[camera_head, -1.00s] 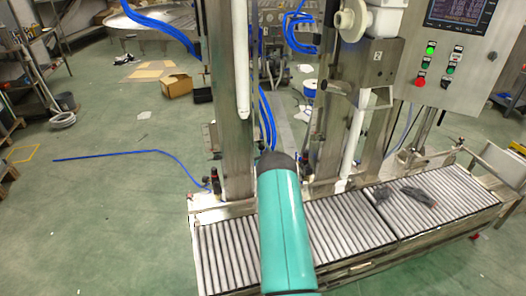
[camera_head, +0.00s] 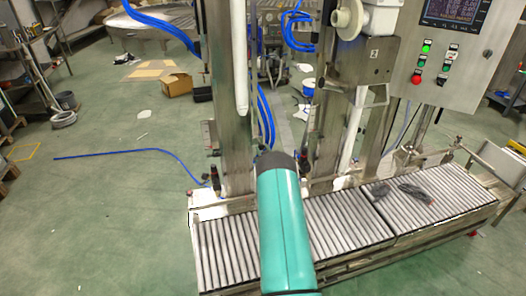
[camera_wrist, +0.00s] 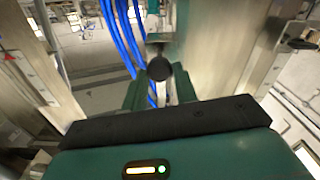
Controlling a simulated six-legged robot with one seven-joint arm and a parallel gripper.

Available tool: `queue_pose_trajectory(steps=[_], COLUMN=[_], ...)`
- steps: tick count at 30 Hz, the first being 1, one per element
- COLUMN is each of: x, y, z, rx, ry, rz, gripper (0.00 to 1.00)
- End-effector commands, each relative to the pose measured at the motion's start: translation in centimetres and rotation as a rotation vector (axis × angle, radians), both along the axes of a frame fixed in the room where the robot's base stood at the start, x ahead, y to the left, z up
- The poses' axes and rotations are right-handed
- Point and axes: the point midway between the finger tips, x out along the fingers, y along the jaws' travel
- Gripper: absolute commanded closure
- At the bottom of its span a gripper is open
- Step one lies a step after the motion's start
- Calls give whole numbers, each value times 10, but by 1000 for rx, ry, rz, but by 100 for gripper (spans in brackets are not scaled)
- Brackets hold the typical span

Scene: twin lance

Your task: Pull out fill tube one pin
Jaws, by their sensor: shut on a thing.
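A dark round knob (camera_wrist: 159,69), likely the fill tube one pin, sits between the green fingers of my gripper (camera_wrist: 160,88) in the wrist view. The gripper is shut on it. In the head view my teal arm hides the gripper and the pin. The left white fill tube (camera_head: 241,60) hangs upright in front of a steel column (camera_head: 231,150), above and left of the end of my arm. A second white tube (camera_head: 352,135) stands tilted farther right.
A roller conveyor (camera_head: 345,222) runs below the tubes, with dark items (camera_head: 410,192) lying on its right part. Blue hoses (camera_wrist: 120,35) hang close beyond the gripper. A control panel (camera_head: 450,45) is at upper right. The green floor at left is mostly open.

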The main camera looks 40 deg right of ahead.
Motion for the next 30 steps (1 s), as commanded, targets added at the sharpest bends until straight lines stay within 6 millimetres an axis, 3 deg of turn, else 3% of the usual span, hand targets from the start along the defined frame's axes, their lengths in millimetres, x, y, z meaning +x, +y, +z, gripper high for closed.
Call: queue_pose_trajectory(steps=[7, 8, 11, 23, 30], x=[1, 1, 1, -3, -32], y=[-1, -1, -1, 1, 17], z=[-3, -3, -3, -2, -2], rx=[2, 2, 2, 2, 3], ry=[4, 4, 4, 4, 4], rz=[0, 0, 0, 0, -1], gripper=[100, 70, 50, 50, 50])
